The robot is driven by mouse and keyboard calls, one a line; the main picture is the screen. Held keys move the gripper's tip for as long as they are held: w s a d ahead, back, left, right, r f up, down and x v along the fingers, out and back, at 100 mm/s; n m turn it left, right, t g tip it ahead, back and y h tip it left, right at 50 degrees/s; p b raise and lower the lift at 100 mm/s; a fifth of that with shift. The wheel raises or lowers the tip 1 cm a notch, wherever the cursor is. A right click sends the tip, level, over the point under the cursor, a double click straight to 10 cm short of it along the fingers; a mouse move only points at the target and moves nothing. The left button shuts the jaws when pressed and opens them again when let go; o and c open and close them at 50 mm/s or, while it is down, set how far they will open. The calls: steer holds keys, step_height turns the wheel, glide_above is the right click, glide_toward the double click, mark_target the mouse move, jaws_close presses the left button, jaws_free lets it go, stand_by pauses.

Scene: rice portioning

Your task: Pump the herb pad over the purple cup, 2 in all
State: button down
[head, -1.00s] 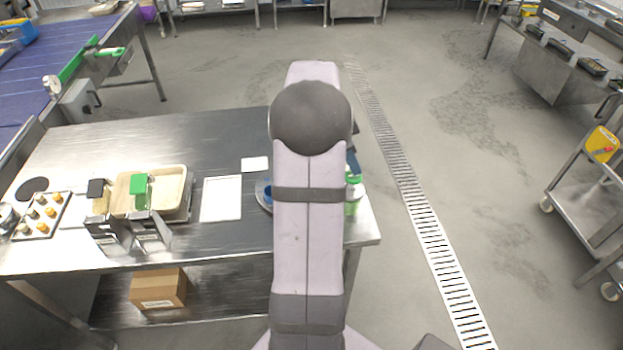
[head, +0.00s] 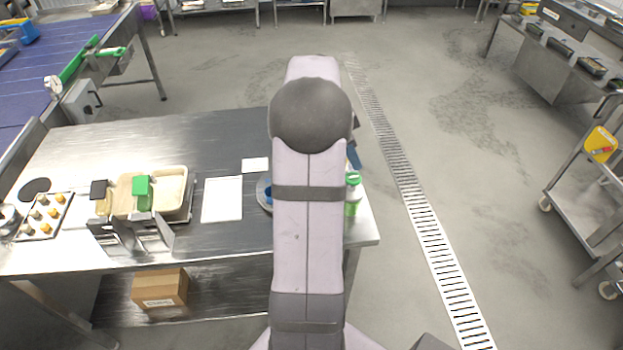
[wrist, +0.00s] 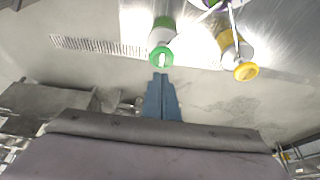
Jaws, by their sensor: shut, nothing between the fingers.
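My gripper (wrist: 161,76) shows in the wrist view as two blue fingers, shut and empty. Its tips are close to the green top (wrist: 161,57) of a bottle with a pale body, apparently the herb one; I cannot tell whether they touch. In the head view the same green-topped bottle (head: 352,181) stands at the table's right end, just right of my arm. A purple thing (wrist: 205,3), probably the purple cup, is cut off at the top edge of the wrist view. My arm hides the cup in the head view.
A yellow-topped bottle (wrist: 237,55) stands beside the green-topped one. The table's right edge is near the bottles.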

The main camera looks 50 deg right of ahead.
step_height(320, 180, up, 4)
steer(key=shift+f+p, duration=0.15)
steer(key=shift+p, duration=0.8)
